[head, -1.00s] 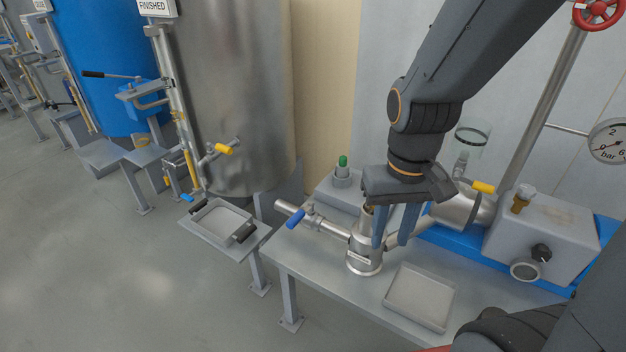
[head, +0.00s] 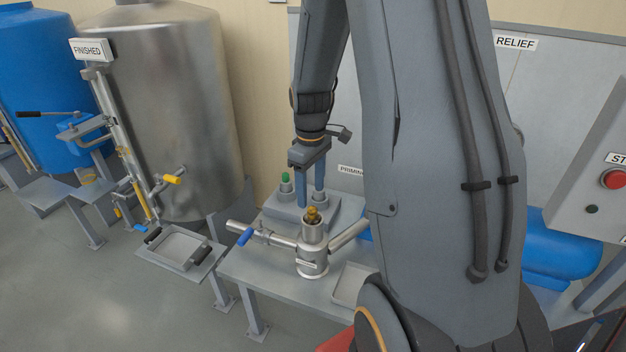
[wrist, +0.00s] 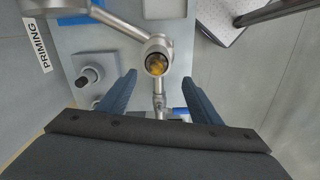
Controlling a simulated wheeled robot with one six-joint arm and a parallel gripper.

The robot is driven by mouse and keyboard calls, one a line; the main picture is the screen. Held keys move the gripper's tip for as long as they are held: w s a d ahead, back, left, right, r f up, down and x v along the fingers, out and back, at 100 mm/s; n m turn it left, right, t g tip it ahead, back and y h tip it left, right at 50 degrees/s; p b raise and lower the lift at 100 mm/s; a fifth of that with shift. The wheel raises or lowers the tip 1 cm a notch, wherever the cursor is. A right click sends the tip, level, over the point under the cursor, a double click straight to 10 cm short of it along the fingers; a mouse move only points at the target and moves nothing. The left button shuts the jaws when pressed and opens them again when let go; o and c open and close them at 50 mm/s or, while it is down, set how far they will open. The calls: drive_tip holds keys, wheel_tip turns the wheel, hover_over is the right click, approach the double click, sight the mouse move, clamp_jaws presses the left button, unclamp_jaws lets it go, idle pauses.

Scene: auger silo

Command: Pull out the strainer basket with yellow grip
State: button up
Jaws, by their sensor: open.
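The strainer housing (head: 312,262) is an upright steel cylinder with side pipes, standing on the bench. Its top is open, and the yellow grip (head: 313,214) of the strainer basket shows in the mouth. In the wrist view the yellow grip (wrist: 157,64) sits inside the round rim. The rest of the basket is hidden in the housing. My gripper (head: 311,200) is open and empty, pointing down just behind the housing in the head view. In the wrist view my gripper (wrist: 159,80) has its two blue fingers apart, with the housing mouth just beyond the tips, between their lines.
A blue-handled valve (head: 246,236) is on the left pipe. A green-topped button (head: 285,180) stands on the bench behind. A shallow grey tray (head: 352,285) lies right of the housing, partly hidden by my arm. A black-handled tray (head: 180,246) is at left.

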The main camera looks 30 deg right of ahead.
sight(312, 208)
drive_tip(key=shift+w+d+f, duration=0.15)
drive_tip(key=shift+d+f, duration=0.05)
drive_tip(key=shift+d, duration=0.15)
drive_tip(key=shift+f, duration=0.3)
drive_tip(key=shift+f+p, duration=0.75)
drive_tip(key=shift+f, duration=2.75)
drive_tip(key=c, duration=1.2)
drive_tip(key=shift+c, duration=0.2)
drive_tip(key=shift+r+p, duration=0.7)
drive_tip(key=shift+r, duration=0.1)
wheel_tip(312, 208, up, 10)
drive_tip(key=p, duration=0.7)
